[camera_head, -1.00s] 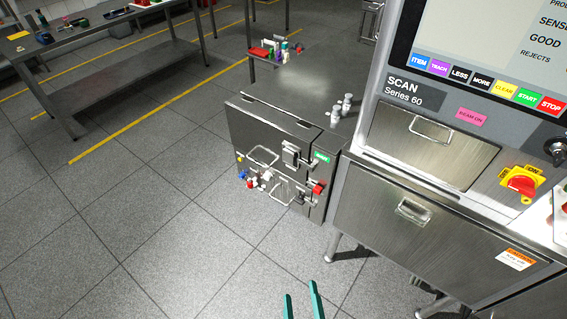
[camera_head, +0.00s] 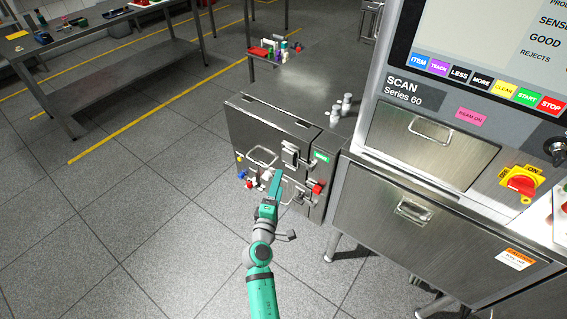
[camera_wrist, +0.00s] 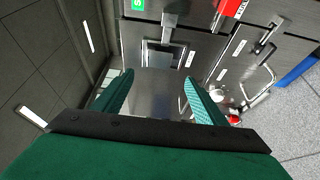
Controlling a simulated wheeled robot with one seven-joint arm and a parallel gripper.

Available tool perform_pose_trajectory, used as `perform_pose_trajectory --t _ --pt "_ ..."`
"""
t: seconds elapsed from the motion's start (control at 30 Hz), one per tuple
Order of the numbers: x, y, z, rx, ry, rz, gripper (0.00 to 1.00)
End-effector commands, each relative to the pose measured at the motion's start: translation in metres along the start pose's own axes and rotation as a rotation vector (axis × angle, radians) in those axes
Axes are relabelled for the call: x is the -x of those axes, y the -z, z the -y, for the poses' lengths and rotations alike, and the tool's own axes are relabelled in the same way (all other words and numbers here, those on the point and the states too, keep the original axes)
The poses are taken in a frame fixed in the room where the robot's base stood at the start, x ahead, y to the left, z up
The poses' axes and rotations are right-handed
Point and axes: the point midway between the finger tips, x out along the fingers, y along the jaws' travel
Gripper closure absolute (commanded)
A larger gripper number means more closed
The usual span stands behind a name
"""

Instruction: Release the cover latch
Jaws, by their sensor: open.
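A steel cabinet (camera_head: 250,125) stands low on the left side of the scanner. A rectangular metal latch (camera_head: 291,156) sits on its front, beside a green label (camera_head: 321,157); I take it for the cover latch. In the wrist view this latch (camera_wrist: 160,55) lies between and beyond my fingertips. My gripper (camera_head: 276,178) is in front of the cabinet's front face. In the wrist view my gripper (camera_wrist: 157,78) has its two teal fingers apart, with nothing held between them. I cannot tell whether a finger touches the latch.
A red knob (camera_head: 317,187) and a loop handle (camera_head: 262,156) stick out from the cabinet front near my gripper. Small metal pieces (camera_head: 346,102) stand on top. The scanner's steel drawers (camera_head: 400,215) are to the right. The floor (camera_head: 150,230) to the left is clear.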

Motion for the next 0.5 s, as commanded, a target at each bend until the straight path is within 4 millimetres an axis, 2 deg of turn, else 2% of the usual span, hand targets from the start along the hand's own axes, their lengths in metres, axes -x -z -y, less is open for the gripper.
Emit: perform_pose_trajectory --t 0.27,0.5 --pt "-0.018 0.001 -0.002 0.007 0.001 0.017 0.34" --pt "-0.048 0.006 -0.002 0.004 0.001 0.01 0.34"
